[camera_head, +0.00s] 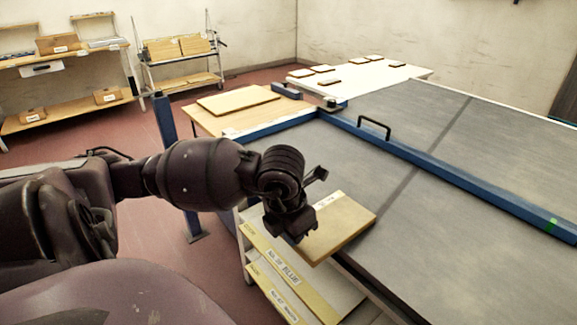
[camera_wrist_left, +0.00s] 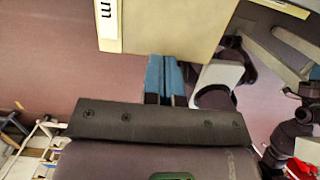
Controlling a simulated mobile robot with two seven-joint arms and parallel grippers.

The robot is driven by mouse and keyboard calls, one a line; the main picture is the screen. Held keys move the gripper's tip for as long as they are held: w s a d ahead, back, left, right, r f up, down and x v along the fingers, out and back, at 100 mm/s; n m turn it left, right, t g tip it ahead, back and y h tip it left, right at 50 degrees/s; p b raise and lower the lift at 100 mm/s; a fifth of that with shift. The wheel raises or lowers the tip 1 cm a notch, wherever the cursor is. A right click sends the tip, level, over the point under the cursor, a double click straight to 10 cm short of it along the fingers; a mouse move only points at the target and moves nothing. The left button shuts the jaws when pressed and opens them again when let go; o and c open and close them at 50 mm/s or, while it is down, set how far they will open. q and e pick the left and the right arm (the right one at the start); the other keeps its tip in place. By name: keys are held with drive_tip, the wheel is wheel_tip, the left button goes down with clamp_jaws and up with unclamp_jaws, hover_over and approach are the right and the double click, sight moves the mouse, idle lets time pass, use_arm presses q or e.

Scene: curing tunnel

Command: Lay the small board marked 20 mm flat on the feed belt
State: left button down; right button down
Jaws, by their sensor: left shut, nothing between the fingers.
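A tan board (camera_head: 345,228) with a white label on its edge lies at the near left side of the grey feed belt (camera_head: 400,240), above the labelled shelves. I cannot tell whether it rests on the belt or beside it. It also shows in the left wrist view (camera_wrist_left: 175,28), where only an "m" on its label is readable. My left gripper (camera_head: 296,232) is over the board's left end in the head view. In the wrist view its blue fingertips (camera_wrist_left: 163,80) are together and empty, close to the board's edge. My right gripper is out of view.
A blue bar (camera_head: 440,168) with a black handle (camera_head: 374,126) crosses the belt. Shelves with labelled yellow-edged pieces (camera_head: 285,270) stand below the gripper. A wooden table with a board (camera_head: 238,100) and a white table with small boards (camera_head: 375,75) stand behind. The near belt surface is clear.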

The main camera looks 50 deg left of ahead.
sight(324, 226)
use_arm(q)
drive_tip(key=w, duration=0.8)
drive_tip(key=shift+d+b, duration=0.3)
drive_tip(key=shift+d, duration=0.05)
drive_tip(key=shift+w, duration=0.35)
drive_tip(key=shift+s+f, duration=0.2)
drive_tip(key=shift+f, duration=0.55)
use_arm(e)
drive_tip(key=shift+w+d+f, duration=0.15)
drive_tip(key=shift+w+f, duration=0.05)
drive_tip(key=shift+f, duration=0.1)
use_arm(q)
drive_tip(key=shift+f, duration=0.1)
drive_tip(key=shift+s, duration=0.1)
